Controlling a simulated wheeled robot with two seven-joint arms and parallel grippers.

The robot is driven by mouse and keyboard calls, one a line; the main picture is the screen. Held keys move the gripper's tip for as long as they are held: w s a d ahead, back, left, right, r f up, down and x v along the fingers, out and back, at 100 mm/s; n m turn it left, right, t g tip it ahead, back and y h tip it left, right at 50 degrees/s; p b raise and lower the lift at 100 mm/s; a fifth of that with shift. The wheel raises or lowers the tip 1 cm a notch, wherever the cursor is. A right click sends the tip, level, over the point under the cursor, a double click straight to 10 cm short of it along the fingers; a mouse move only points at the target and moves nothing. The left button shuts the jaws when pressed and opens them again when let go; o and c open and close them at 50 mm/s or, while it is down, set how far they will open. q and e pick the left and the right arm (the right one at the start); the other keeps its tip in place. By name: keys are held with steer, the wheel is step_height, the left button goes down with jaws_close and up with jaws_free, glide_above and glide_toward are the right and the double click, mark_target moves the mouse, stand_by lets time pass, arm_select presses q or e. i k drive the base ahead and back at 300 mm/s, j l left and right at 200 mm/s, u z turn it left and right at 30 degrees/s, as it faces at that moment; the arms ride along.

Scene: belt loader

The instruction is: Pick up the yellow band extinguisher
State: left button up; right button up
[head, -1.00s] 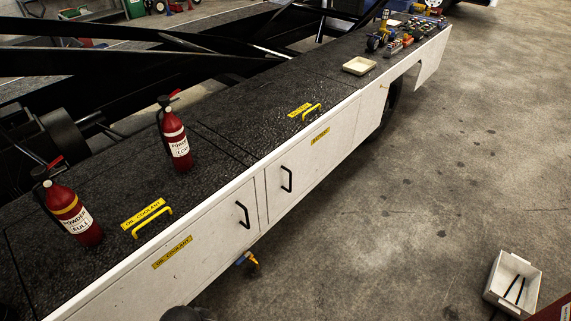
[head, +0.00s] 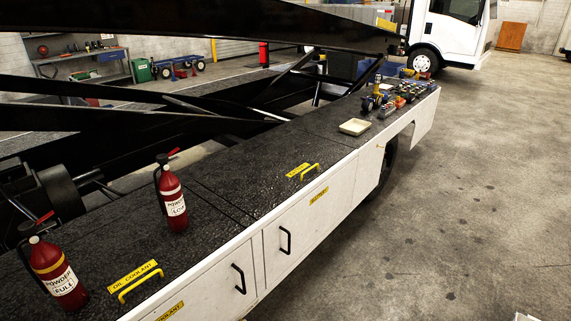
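The extinguisher with a yellow band (head: 47,263) stands upright at the lower left on the black top of the belt loader. Its white label reads "POWDER FULL", and a black hose and red lever show at its head. A second red extinguisher (head: 173,201) stands farther back on the same top. It has a white band and a label that seems to read "POWDER LOW". Neither of my grippers is in view.
A yellow handle (head: 140,285) marked "OIL COOLANT" rises beside the yellow band extinguisher. Dark beams rise behind. Concrete floor (head: 440,200) lies open at right.

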mark_target(48, 261)
steer(key=u, duration=1.55)
